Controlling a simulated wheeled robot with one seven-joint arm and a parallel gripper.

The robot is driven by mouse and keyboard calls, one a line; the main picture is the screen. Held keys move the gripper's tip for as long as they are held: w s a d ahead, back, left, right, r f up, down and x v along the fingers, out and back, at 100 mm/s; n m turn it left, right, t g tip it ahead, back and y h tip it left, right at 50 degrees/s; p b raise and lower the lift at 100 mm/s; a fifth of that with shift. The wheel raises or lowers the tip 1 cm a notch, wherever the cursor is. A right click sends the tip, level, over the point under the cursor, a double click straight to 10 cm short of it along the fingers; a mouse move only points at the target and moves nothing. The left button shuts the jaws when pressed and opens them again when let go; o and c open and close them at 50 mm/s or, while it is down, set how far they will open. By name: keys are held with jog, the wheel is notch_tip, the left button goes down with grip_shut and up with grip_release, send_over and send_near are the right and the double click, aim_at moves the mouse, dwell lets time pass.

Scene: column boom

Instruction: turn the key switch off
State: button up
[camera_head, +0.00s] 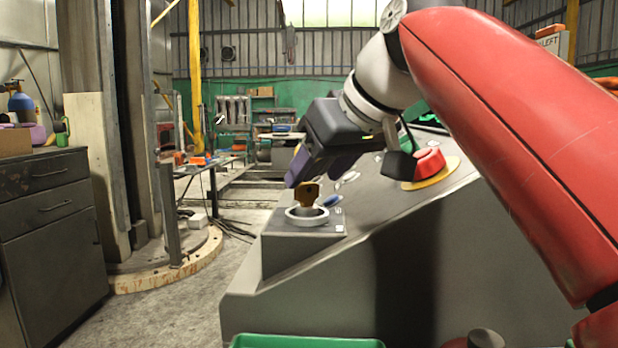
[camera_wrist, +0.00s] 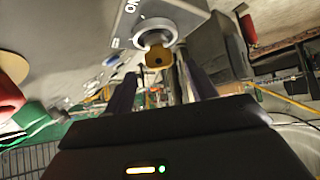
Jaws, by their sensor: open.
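The brass-coloured key (camera_head: 307,194) stands upright in the round pale collar of the key switch (camera_head: 306,217), on a grey block at the console's left end. My gripper (camera_head: 297,178) is just above and behind the key, its dark fingers angled down toward it. In the wrist view the key (camera_wrist: 158,56) shows just beyond and between the two spread fingertips of my gripper (camera_wrist: 161,72), with no contact visible. Small white label plates lie beside the collar; which position the key points to, I cannot tell.
A red mushroom button (camera_head: 429,161) on a yellow plate sits on the sloping console (camera_head: 450,215), close to my wrist. A green tray edge (camera_head: 305,341) shows at the bottom. A drawer cabinet (camera_head: 50,215) stands left, with open floor between.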

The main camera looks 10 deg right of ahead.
jog(key=s+d+b, duration=0.1)
jog(key=s+d, duration=0.5)
jog(key=s, duration=0.5)
jog(key=shift+r, duration=0.25)
jog(key=shift+d, duration=0.15)
